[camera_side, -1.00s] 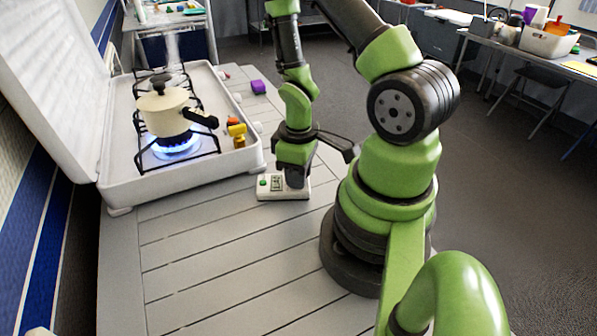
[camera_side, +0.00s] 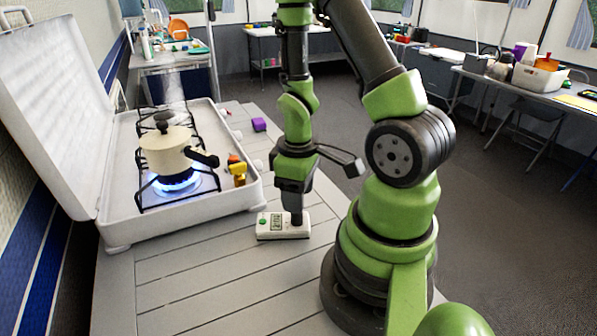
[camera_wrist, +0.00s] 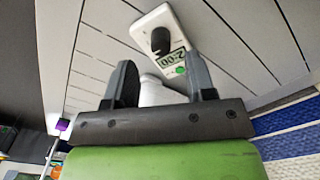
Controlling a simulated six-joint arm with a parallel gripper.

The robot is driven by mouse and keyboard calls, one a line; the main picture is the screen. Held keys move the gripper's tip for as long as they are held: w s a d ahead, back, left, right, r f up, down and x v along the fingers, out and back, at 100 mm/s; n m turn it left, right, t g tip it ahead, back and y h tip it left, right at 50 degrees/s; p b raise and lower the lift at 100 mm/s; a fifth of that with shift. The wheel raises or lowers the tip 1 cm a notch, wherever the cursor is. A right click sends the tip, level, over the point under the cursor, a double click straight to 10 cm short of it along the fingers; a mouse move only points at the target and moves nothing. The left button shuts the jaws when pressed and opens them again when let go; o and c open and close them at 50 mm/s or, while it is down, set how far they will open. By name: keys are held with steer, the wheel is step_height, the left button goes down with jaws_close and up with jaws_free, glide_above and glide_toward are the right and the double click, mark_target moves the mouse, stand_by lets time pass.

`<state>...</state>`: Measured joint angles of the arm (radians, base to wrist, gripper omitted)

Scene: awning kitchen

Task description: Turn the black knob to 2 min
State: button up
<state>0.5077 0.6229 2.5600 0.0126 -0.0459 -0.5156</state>
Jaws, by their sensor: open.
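A small white timer (camera_side: 264,234) lies on the grey slatted table. It has a green button, a display and a black knob, which show clearly in the wrist view, where the timer's white body (camera_wrist: 140,28) also appears. The display (camera_wrist: 171,58) reads 2:00. The black knob (camera_wrist: 160,40) stands on the face beside the display, beyond my fingertips. My gripper (camera_wrist: 161,62) is open, its two fingers apart with nothing held between them. In the side view my gripper (camera_side: 295,192) points down just above the knob end of the timer. There the knob is hard to separate from the dark fingers.
At the left, an open white camping stove (camera_side: 185,212) has a lit burner under a cream pot (camera_side: 163,150). The table front is clear.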

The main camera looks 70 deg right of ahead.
steer(key=shift+r, duration=2.55)
steer(key=s+a+r+m+t+y, duration=0.1)
steer(key=a+r+m+t, duration=0.1)
steer(key=a+r, duration=0.4)
steer(key=s+a+r+m+t+y, duration=0.1)
steer(key=a+r+t, duration=0.4)
steer(key=r, duration=0.7)
steer(key=shift+a+r+m, duration=0.2)
steer(key=shift+a+m, duration=0.2)
steer(key=shift+m, duration=0.2)
